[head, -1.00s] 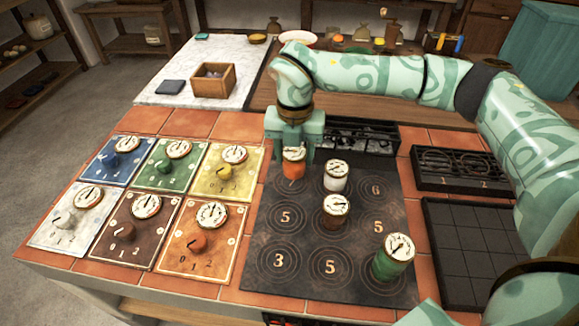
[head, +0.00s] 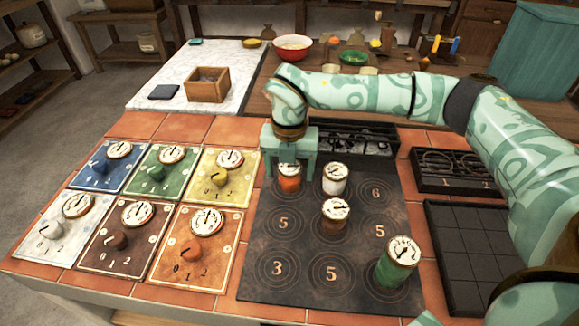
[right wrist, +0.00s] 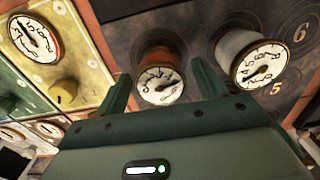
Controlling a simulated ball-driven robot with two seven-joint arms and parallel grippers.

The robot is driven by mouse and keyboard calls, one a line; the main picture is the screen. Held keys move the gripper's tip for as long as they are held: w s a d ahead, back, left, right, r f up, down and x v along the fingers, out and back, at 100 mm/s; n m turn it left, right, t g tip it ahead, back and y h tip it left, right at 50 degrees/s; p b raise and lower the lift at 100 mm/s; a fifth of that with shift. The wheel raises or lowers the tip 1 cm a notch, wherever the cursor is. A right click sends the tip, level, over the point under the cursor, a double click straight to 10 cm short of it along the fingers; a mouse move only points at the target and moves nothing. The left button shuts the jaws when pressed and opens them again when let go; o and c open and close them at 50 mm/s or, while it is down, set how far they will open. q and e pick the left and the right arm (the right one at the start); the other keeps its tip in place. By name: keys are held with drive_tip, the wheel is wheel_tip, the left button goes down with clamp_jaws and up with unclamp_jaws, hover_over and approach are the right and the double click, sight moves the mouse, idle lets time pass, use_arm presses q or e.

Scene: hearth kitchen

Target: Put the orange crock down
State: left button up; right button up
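The orange crock (head: 289,181), with a round dial on its lid, stands upright on the back left spot of the dark numbered plate (head: 262,287). My right gripper (head: 288,174) is over it, pointing down, with one finger on each side. In the right wrist view the crock (right wrist: 160,80) is between the two spread fingers (right wrist: 160,78), with narrow gaps at its sides, so the gripper looks open. The number under the crock is hidden. My left gripper is not in view.
A white crock (head: 335,181) stands close to the right of the orange one. A brown crock (head: 334,219) and a green crock (head: 391,272) are also on the plate. Coloured dial panels (head: 197,246) lie left. A black burner rack (head: 355,139) lies behind.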

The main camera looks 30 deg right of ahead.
sight(289, 166)
use_arm(q)
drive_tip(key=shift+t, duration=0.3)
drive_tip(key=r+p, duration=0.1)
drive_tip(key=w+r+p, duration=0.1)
drive_tip(key=p, duration=0.1)
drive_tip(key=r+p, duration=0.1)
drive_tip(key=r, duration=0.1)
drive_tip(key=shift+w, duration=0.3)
use_arm(e)
wheel_tip(289, 166, up, 12)
drive_tip(key=shift+r, duration=0.2)
